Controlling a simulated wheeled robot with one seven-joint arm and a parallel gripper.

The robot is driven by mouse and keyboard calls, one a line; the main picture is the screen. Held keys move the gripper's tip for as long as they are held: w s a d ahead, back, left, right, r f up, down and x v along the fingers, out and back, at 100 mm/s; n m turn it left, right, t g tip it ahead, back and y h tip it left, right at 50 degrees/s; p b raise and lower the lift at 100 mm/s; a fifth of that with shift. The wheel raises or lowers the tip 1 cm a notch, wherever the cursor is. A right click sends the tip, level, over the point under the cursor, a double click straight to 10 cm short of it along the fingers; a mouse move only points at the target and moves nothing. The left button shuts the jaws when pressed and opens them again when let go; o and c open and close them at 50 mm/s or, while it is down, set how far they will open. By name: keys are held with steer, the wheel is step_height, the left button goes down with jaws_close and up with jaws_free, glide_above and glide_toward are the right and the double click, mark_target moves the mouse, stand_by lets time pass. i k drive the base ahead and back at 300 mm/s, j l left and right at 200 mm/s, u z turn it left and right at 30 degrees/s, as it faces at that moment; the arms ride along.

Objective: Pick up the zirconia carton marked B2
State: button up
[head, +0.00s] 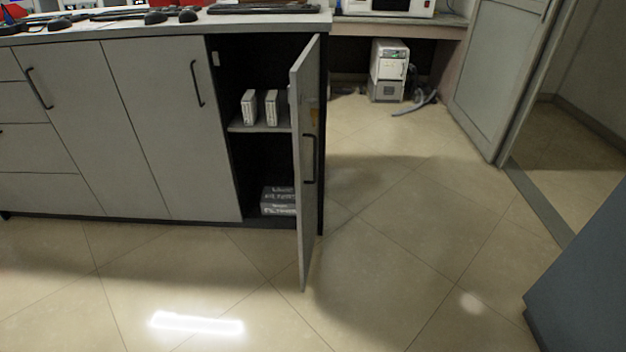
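Two small white cartons stand upright side by side on the middle shelf of an open cabinet. They are the left carton (249,107) and the right carton (271,107). Their markings are too small to read, so I cannot tell which is B2 or whether either is zirconia. My gripper is not in view.
The cabinet door (305,160) stands open towards me, at the right of the opening. Dark boxes (279,200) lie at the cabinet bottom. The counter (270,20) above holds several items. Floor (400,240) in front is clear; a blue-grey block (590,280) stands at right.

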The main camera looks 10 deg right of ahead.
mark_target(248, 102)
steer(key=i+j+u, duration=0.35)
steer(key=i+j, duration=0.7)
steer(key=i, duration=0.1)
